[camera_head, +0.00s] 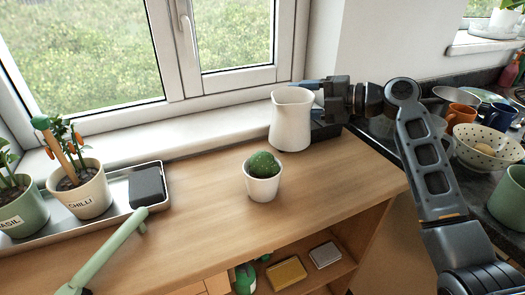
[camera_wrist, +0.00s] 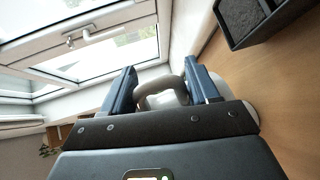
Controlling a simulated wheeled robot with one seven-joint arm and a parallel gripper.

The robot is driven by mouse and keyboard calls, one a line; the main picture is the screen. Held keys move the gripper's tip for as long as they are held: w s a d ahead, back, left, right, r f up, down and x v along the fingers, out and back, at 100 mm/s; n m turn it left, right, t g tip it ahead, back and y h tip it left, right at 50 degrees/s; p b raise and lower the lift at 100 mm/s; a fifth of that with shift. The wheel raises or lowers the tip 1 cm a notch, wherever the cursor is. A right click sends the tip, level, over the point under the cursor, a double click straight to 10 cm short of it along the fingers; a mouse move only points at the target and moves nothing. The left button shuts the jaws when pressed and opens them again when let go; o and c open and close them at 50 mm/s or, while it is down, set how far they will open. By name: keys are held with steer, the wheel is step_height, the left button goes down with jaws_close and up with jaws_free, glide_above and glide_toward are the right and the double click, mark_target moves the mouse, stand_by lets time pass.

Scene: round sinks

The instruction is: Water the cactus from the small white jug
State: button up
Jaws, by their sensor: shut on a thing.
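The small white jug (camera_head: 291,122) is upright near the back of the wooden counter, by the window sill. I cannot tell whether its base touches the wood. My gripper (camera_head: 318,92) comes from the right and is shut on the jug's handle. In the wrist view, the jug's handle (camera_wrist: 160,86) sits between the two fingers of my gripper (camera_wrist: 162,90). The cactus (camera_head: 263,163) is round and green in a small white pot (camera_head: 263,187), in front of the jug and a little to its left. The inside of the jug is hidden.
A metal tray (camera_head: 106,213) at left holds a chilli pot (camera_head: 84,192), a basil pot (camera_head: 22,210) and a dark block (camera_head: 146,186). A dark box (camera_head: 326,130) stands behind the jug. A colander (camera_head: 484,150) and mugs stand far right. Counter around the cactus is clear.

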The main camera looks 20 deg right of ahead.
mark_target(294, 88)
steer(key=shift+r, duration=0.1)
steer(key=shift+s+a+r+n+h, duration=0.25)
steer(key=shift+a+r+n, duration=0.15)
steer(key=shift+r+n, duration=0.15)
steer(key=shift+s+a+r+n+h, duration=0.2)
steer(key=shift+a+r+n, duration=0.25)
steer(key=shift+r, duration=0.2)
steer(key=shift+s+a+r+n+h, duration=0.15)
steer(key=shift+s+a+r+n, duration=0.15)
steer(key=shift+r+n, duration=0.25)
steer(key=shift+s+a+r+n+h, duration=0.1)
steer(key=shift+s+a+n+h, duration=0.1)
steer(key=shift+a+n, duration=0.2)
steer(key=shift+s+a+r+n+h, duration=0.1)
steer(key=shift+s+a+n+h, duration=0.15)
steer(key=shift+a, duration=0.2)
steer(key=shift+s+a+r+n+t+h, duration=0.15)
steer(key=shift+s+a+r+n+h, duration=0.15)
steer(key=shift+a+r+n, duration=0.3)
steer(key=shift+s+a+r+n+t+h, duration=0.15)
steer(key=shift+a+r+n+t+h, duration=0.2)
steer(key=shift+r, duration=0.3)
steer(key=shift+s+a+r+n+h, duration=0.25)
steer(key=shift+a+r+n, duration=0.2)
steer(key=shift+r+n, duration=0.15)
